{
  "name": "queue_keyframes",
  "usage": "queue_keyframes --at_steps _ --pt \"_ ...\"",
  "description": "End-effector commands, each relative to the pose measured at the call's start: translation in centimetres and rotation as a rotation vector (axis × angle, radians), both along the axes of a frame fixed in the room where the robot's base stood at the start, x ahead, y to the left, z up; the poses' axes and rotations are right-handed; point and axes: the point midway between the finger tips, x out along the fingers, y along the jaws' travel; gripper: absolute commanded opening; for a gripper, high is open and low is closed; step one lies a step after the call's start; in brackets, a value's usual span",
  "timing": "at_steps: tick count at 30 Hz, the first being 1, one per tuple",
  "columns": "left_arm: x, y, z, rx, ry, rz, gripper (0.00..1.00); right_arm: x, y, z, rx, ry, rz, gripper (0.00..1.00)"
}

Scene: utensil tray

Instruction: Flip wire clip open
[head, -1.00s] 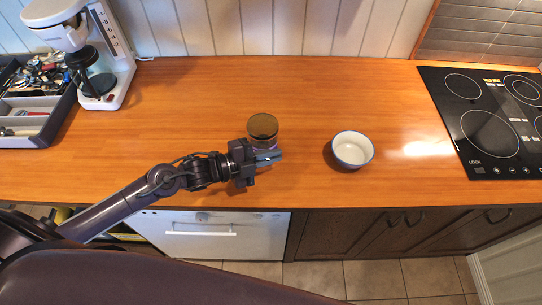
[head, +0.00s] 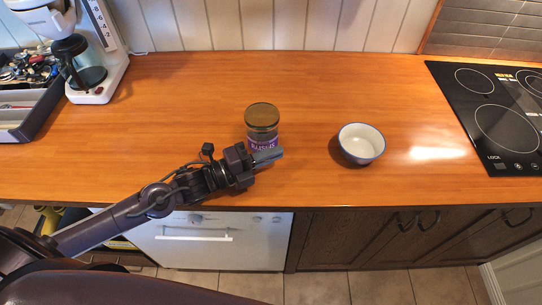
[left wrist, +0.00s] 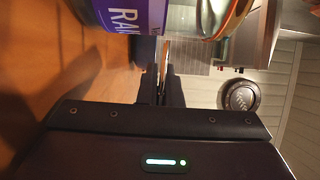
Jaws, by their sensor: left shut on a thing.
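In the left wrist view the jar's purple label (left wrist: 124,14) fills the top left. There the fingers of my left gripper (left wrist: 162,62) are closed together with a thin orange-brown sliver between them, seemingly the wire clip (left wrist: 163,55). The clip's shape is mostly hidden. My right gripper is not in view.
A white bowl with a blue rim (head: 361,143) stands right of the jar. A black cooktop (head: 495,115) is at the right. A coffee maker (head: 102,50) and a grey utensil tray (head: 40,118) are at the left. The counter between them is clear.

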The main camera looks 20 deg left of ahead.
Motion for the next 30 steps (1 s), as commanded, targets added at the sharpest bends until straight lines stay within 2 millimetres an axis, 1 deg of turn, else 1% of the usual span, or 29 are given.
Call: queue_keyframes --at_steps 11,12,13,23,26,30 --pt "0.0 0.0 -0.1 0.003 -0.002 0.0 0.0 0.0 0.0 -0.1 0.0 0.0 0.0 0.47" --pt "0.0 0.0 -0.1 0.003 -0.002 0.0 0.1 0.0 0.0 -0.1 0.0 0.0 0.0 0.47" --pt "0.0 0.0 -0.1 0.003 -0.002 0.0 0.14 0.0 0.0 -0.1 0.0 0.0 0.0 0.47" --pt "-0.2 0.2 -0.1 0.003 -0.002 0.0 0.15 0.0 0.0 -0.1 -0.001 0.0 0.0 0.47" --pt "-0.7 0.8 -0.3 0.004 0.001 0.001 0.15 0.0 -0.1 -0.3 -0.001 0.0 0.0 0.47" --pt "-2.1 2.2 -0.4 0.006 0.001 -0.002 0.15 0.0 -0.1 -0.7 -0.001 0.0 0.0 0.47"
